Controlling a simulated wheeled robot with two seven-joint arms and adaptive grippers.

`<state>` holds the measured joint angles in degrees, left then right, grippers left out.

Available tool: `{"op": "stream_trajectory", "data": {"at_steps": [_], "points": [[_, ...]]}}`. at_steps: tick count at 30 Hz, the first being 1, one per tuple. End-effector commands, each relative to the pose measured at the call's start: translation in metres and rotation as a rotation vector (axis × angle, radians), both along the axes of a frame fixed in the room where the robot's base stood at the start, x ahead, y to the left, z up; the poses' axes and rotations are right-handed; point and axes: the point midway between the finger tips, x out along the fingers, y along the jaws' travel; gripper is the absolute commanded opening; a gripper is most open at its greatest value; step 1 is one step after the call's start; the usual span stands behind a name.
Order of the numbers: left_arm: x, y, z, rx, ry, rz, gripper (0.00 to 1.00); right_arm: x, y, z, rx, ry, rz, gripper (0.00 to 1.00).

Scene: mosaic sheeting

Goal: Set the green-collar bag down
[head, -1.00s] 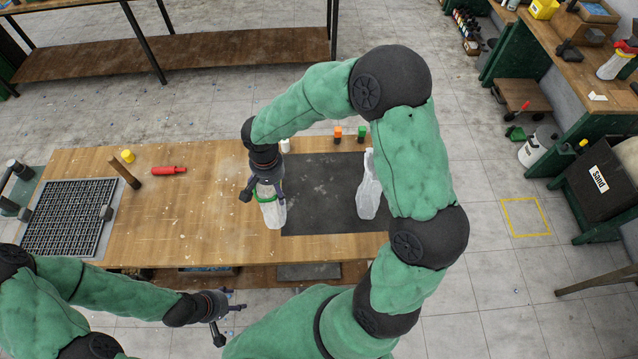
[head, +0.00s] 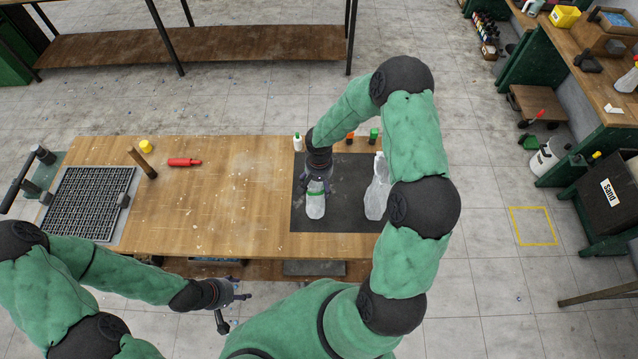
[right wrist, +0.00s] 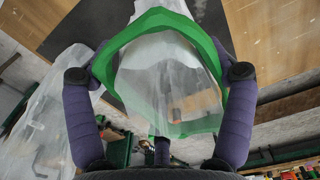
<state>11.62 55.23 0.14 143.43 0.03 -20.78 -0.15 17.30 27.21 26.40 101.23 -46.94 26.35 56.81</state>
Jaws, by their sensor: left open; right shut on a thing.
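The green-collar bag (head: 315,207) is a whitish translucent bag with a green band near its top. My right gripper (head: 316,184) is shut on it, over the left part of the dark mat (head: 345,222). In the right wrist view the green collar (right wrist: 158,18) spans between the fingers and the clear bag body (right wrist: 165,75) hangs beyond. I cannot tell whether the bag's bottom touches the mat. My left gripper (head: 238,306) is open and empty, in front of the table's near edge.
A second translucent bag (head: 377,190) stands on the mat's right side. White (head: 298,142), orange-capped (head: 350,137) and green-capped (head: 373,136) bottles stand at the mat's back. A red tool (head: 184,162), a brown handle (head: 143,164) and a black grid (head: 87,204) are on the left. The table's middle is clear.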

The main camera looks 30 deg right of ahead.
Motion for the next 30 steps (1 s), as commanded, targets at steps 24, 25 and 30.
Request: {"op": "stream_trajectory", "data": {"at_steps": [24, 25, 30], "points": [[0.0, 0.0, 0.002, 0.0, 0.0, 0.0, 0.57, 0.0, 0.0, -0.017, -0.001, -0.001, -0.001, 1.0], [0.0, 0.0, 0.002, 0.0, 0.0, 0.0, 0.57, 0.0, 0.0, -0.017, -0.001, -0.001, -0.001, 1.0], [0.0, 0.0, 0.002, 0.0, 0.0, 0.0, 0.57, 0.0, 0.0, -0.017, -0.001, -0.001, -0.001, 1.0]]}}
